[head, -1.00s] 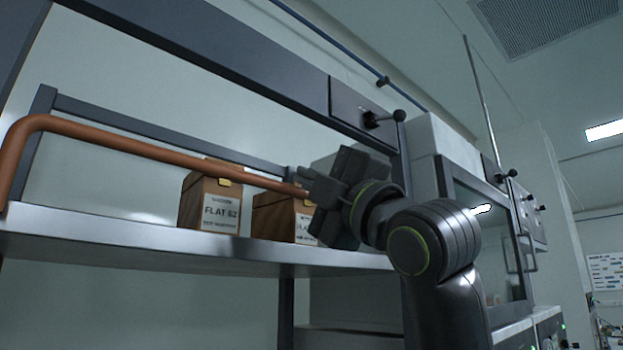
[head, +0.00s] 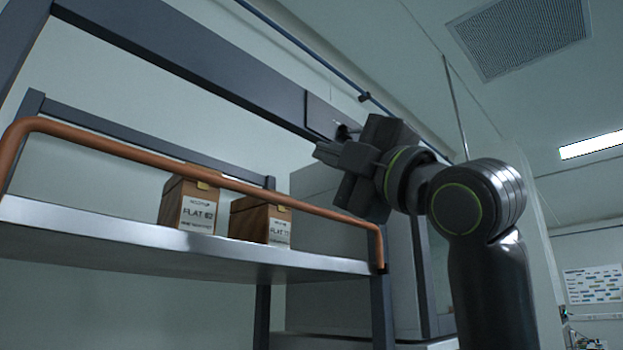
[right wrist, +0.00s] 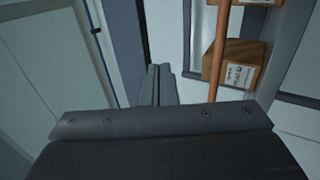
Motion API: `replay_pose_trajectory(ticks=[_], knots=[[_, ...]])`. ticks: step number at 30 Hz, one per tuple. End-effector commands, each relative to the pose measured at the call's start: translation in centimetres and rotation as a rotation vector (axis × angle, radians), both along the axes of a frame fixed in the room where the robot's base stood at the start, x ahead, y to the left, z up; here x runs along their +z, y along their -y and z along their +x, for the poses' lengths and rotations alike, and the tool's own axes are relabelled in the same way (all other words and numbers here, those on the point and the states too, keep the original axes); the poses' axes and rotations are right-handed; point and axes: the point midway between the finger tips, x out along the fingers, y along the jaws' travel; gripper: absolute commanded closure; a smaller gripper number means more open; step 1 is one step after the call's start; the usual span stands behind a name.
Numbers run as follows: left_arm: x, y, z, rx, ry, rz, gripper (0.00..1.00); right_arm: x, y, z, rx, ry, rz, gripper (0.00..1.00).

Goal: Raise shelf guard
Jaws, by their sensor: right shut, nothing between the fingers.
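The shelf guard is a copper-coloured bent rail (head: 180,158) along the front of the metal shelf (head: 120,232). It stands up in front of the boxes, and its right leg comes down at the shelf's right end. My right gripper (head: 322,151) is shut and empty. It is above and right of the rail's right part, apart from it, near the dark post and crossbeam. In the right wrist view the shut fingers (right wrist: 159,80) point away, and the rail (right wrist: 218,50) runs to their right. My left gripper is not in view.
Two wooden boxes, a left one (head: 170,204) and a right one (head: 246,222), stand on the shelf behind the rail. A dark crossbeam (head: 220,75) runs above, with a small panel (head: 322,115) near my right gripper. A grey cabinet (head: 310,190) stands behind.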

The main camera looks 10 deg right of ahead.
Motion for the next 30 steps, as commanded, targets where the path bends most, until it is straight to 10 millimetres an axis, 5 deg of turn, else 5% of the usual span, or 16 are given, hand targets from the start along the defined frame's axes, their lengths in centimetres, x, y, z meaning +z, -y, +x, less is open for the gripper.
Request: replay_pose_trajectory(ticks=[6, 16, 30], knots=[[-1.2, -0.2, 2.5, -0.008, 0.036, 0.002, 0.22, 0.5, 1.8, -2.3, -0.001, 0.003, 0.001, 1.0], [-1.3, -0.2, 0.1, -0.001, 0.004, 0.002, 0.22, 0.7, 2.0, -2.6, 0.001, 0.0, 0.0, 1.0], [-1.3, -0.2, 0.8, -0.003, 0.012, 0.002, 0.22, 0.0, 2.1, -1.8, -0.001, -0.017, 0.003, 1.0]])
